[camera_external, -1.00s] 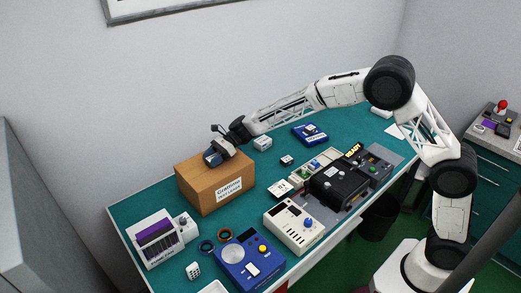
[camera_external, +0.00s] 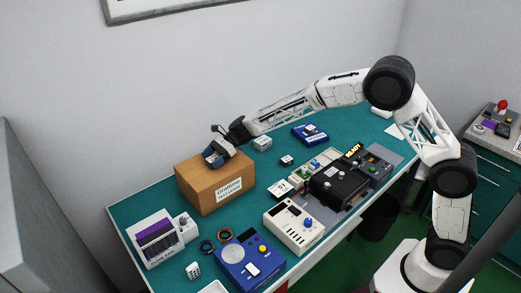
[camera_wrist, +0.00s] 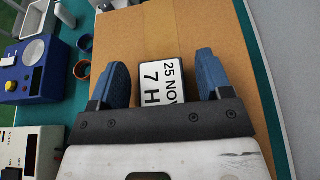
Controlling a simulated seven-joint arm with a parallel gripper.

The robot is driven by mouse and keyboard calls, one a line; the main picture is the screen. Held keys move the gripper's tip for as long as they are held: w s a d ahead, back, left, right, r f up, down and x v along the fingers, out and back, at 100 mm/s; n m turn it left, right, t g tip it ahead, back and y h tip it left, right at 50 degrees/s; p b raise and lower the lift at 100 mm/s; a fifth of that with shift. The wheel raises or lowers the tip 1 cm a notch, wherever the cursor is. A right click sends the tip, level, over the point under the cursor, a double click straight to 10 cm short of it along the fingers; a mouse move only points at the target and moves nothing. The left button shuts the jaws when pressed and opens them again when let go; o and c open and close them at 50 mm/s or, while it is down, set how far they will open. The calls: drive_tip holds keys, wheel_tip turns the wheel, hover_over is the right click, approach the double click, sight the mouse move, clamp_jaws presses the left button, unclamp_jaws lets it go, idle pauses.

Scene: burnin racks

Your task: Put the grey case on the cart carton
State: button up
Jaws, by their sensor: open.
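The brown carton (camera_external: 200,190) with a white label stands on the bench at the left; its cardboard top fills much of the wrist view (camera_wrist: 225,30). The small grey case (camera_wrist: 161,78) has a white face reading "25 NOV" and "7 H" and is over the carton top, seemingly lying on it. My gripper (camera_wrist: 163,60) is open, with one blue finger on each side of the case and a narrow gap at each. In the external view my gripper (camera_external: 214,156) is low at the carton top and hides the case.
A white device with a purple panel (camera_external: 157,238) stands left of the carton. A blue unit (camera_external: 250,262), a cream meter (camera_external: 293,226) and a black device (camera_external: 338,187) stand to the front and right.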

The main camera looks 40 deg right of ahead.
drive_tip(key=v, duration=1.2)
idle(0.3)
drive_tip(key=shift+d, duration=0.1)
idle(0.4)
drive_tip(key=shift+s+d+r, duration=0.3)
drive_tip(key=shift+s+r, duration=0.05)
drive_tip(key=shift+s, duration=0.1)
drive_tip(key=s+d+r+n+h, duration=0.3)
drive_tip(key=s+d+r+n, duration=0.15)
drive_tip(key=s+d, duration=0.65)
drive_tip(key=s+d+r+n+h, duration=0.45)
drive_tip(key=s+d, duration=0.25)
drive_tip(key=s, duration=0.8)
drive_tip(key=s+d+f+n+t+h, duration=0.1)
drive_tip(key=s+d+n+h, duration=0.1)
drive_tip(key=s+d, duration=0.3)
drive_tip(key=s+d+f+n+h, duration=0.2)
drive_tip(key=s+d+n, duration=0.2)
drive_tip(key=s, duration=0.9)
drive_tip(key=s+d+f+n+t+h, duration=0.1)
drive_tip(key=s+d+f+n+h, duration=0.1)
drive_tip(key=s+d, duration=0.5)
drive_tip(key=s, duration=0.3)
drive_tip(key=shift+n+t, duration=0.3)
drive_tip(key=shift+n, duration=0.1)
